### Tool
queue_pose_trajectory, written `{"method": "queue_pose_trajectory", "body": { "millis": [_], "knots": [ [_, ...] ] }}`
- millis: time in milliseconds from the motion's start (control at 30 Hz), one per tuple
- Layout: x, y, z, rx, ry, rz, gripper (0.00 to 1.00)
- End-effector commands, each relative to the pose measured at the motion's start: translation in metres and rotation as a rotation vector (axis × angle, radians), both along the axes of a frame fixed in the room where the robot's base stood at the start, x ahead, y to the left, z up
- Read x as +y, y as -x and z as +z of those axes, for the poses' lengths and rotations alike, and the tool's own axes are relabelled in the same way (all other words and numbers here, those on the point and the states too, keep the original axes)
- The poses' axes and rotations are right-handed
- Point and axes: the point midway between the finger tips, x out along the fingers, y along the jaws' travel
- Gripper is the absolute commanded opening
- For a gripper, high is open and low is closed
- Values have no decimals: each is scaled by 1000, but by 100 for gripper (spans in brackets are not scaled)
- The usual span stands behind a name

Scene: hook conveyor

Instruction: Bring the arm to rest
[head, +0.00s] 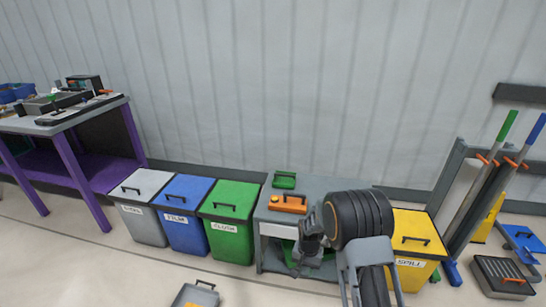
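My arm (363,215) shows at the lower right of centre in the head view, in front of a small grey work table (345,184). Its thick black joint with an orange ring hides part of the table. My gripper (306,243) appears as a dark grey part at the table's front, left of that joint. Its fingers are small and partly hidden, so I cannot tell whether they are open or hold anything.
Grey (141,211), blue (184,212) and green (231,222) lidded bins stand left of the table, and a yellow bin (415,247) stands right. An orange box (288,204) and a green box (284,180) are on the table. A tool rack (447,180) is at right.

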Motion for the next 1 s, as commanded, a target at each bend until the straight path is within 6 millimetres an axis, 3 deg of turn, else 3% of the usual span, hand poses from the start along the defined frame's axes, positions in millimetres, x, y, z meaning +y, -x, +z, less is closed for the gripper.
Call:
{"method": "queue_pose_trajectory", "body": {
  "millis": [33,100,300,400,500,633,833,1000],
  "knots": [
    [-4,13,51,-4,-6,68,30],
    [-10,33,99,-1,-14,160,30],
    [-26,98,218,-30,-23,352,30],
    [-33,128,268,-70,-18,395,30],
    [-38,154,310,-125,-5,396,30],
    [-43,175,354,-225,16,385,30],
    [-47,183,411,-375,42,366,30],
    [-50,184,436,-435,54,359,30]
  ]
}}
